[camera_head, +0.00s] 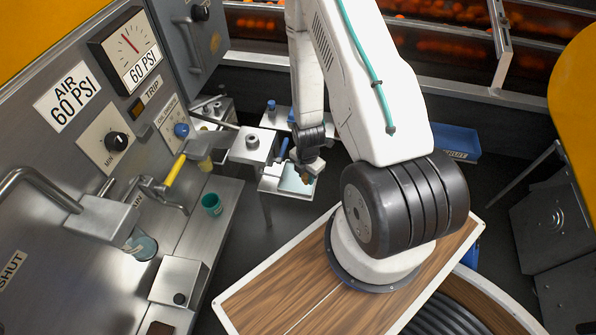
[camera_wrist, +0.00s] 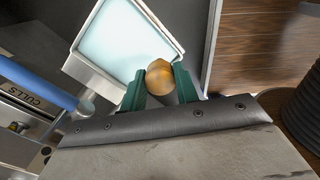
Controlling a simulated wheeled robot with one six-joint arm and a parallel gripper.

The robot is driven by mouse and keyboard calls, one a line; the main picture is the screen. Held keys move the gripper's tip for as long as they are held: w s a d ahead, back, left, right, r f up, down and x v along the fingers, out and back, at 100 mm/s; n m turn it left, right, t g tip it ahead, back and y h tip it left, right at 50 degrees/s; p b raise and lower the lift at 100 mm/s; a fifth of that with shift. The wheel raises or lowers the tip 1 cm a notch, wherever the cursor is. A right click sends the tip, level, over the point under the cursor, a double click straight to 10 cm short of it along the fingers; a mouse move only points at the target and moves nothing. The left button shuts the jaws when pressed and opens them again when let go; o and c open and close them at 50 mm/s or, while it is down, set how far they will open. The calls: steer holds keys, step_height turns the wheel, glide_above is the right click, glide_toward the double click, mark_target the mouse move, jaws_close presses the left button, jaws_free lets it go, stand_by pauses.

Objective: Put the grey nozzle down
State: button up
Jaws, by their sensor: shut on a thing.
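My gripper (camera_wrist: 159,86) has two green fingers, shut on a rounded brass-coloured thing (camera_wrist: 161,75). No grey nozzle can be made out; the held thing looks golden-brown, and its lower part is hidden between the fingers. Behind it in the wrist view is a metal tray with a pale blue floor (camera_wrist: 117,40). The held thing overlaps the tray's near right corner in that view; I cannot tell whether they touch. In the head view my gripper (camera_head: 307,168) hangs over the right side of this small tray (camera_head: 272,186), and the held thing is barely visible.
A blue handle (camera_wrist: 38,84) and a "CULLS" label lie left of the tray. A metal block (camera_head: 250,146) stands beside it. A yellow-handled lever (camera_head: 176,170) and a green cup (camera_head: 211,204) are further left. A wooden deck (camera_head: 285,290) lies in front.

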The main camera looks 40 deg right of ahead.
steer(key=w, duration=0.5)
steer(key=shift+w+d+f, duration=0.15)
steer(key=shift+d+f, duration=0.1)
steer(key=shift+d, duration=0.1)
steer(key=shift+f, duration=1.75)
steer(key=shift+f, duration=0.1)
steer(key=o, duration=0.8)
steer(key=shift+c, duration=0.2)
